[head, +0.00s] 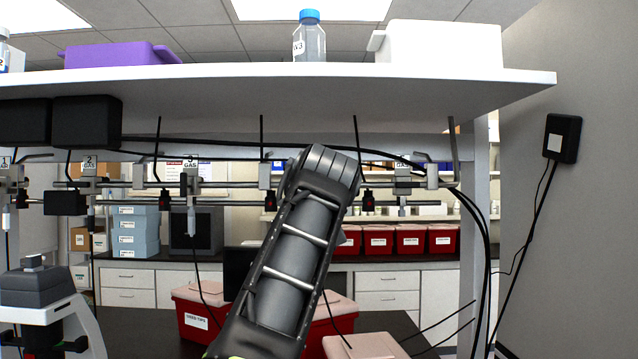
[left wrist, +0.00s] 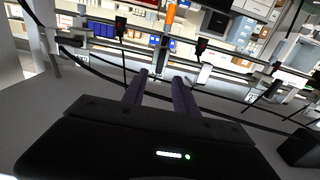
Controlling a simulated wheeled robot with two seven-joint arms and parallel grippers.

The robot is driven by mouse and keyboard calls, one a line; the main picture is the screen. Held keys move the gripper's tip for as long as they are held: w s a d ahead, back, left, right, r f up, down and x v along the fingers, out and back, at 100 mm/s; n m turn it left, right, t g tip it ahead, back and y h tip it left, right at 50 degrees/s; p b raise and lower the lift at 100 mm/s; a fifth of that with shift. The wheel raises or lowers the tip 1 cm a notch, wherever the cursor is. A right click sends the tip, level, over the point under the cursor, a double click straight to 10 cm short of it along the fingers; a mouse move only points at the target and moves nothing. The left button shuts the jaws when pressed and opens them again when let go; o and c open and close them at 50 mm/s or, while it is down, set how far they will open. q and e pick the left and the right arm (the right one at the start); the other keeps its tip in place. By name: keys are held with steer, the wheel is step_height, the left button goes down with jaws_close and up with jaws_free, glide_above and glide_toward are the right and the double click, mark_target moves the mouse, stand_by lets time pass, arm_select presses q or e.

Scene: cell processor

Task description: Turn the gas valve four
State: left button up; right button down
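A gas rail (head: 228,187) with valves and fittings runs under the shelf. Signs on it read 2 (head: 89,161) and 3 (head: 190,161); no sign reading four is legible, and my raised arm covers part of the rail right of sign 3. My left gripper's fingers are hidden in the head view. My right gripper is in neither view.
A white shelf (head: 300,84) overhangs the rail, carrying a blue-capped bottle (head: 310,42), a purple bin (head: 115,55) and a white box (head: 440,45). Black cables hang around the rail. A microscope (head: 45,310) and red boxes (head: 198,312) stand on the dark bench below.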

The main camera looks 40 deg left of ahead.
arm_select(q)
steer(key=p+x, duration=0.6)
steer(key=x, duration=0.2)
jaws_close()
stand_by(0.4)
